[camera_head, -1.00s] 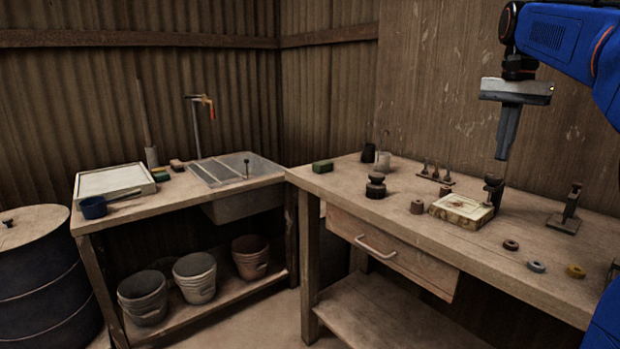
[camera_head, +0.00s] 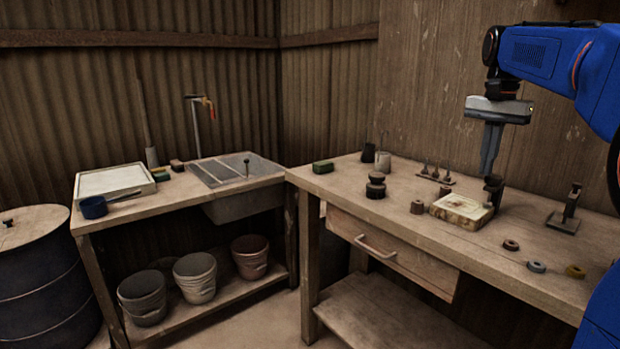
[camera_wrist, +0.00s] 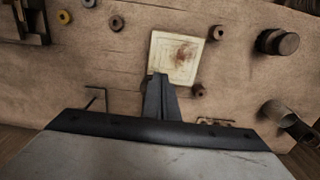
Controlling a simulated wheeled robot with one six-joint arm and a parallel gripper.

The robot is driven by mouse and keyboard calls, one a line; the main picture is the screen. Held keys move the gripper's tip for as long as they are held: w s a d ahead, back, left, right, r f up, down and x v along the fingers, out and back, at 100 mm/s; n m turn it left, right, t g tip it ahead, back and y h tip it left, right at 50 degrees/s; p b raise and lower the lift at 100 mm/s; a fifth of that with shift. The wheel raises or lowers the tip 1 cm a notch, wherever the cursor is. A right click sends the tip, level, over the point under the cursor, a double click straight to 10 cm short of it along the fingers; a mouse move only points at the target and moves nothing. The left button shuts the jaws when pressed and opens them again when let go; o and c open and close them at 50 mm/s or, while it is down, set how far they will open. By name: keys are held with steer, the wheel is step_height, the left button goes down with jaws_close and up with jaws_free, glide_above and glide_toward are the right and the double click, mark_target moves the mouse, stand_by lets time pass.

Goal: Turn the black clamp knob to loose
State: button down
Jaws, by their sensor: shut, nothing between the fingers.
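My gripper (camera_head: 487,174) is shut and empty, pointing down over the workbench. Its fingers also show in the wrist view (camera_wrist: 157,80), beside the tile's edge. A dark upright knob-like piece (camera_head: 494,187) stands at the back right of the pale tile (camera_head: 461,210), just below my fingertips. It looks like the black clamp knob, but its setting is too small to read. In the wrist view my fingers seem to cover it. I cannot tell whether the fingertips touch it. The tile also shows in the wrist view (camera_wrist: 178,57), with brown stains.
A dark stacked round piece (camera_head: 376,187) and a small brown piece (camera_head: 417,207) stand left of the tile. A post on a plate (camera_head: 568,212) stands right. Several rings, including a grey one (camera_head: 536,267), lie near the front edge. The bench front (camera_head: 440,240) is mostly clear.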

steer(key=shift+f, duration=0.85)
steer(key=shift+s+d, duration=0.5)
steer(key=shift+s, duration=0.3)
steer(key=shift+s+d, duration=0.25)
steer(key=shift+d, duration=0.1)
stand_by(0.7)
steer(key=shift+s, duration=0.1)
step_height(320, 180, up, 6)
steer(key=shift+s+a, duration=0.2)
steer(key=shift+s, duration=0.05)
stand_by(0.7)
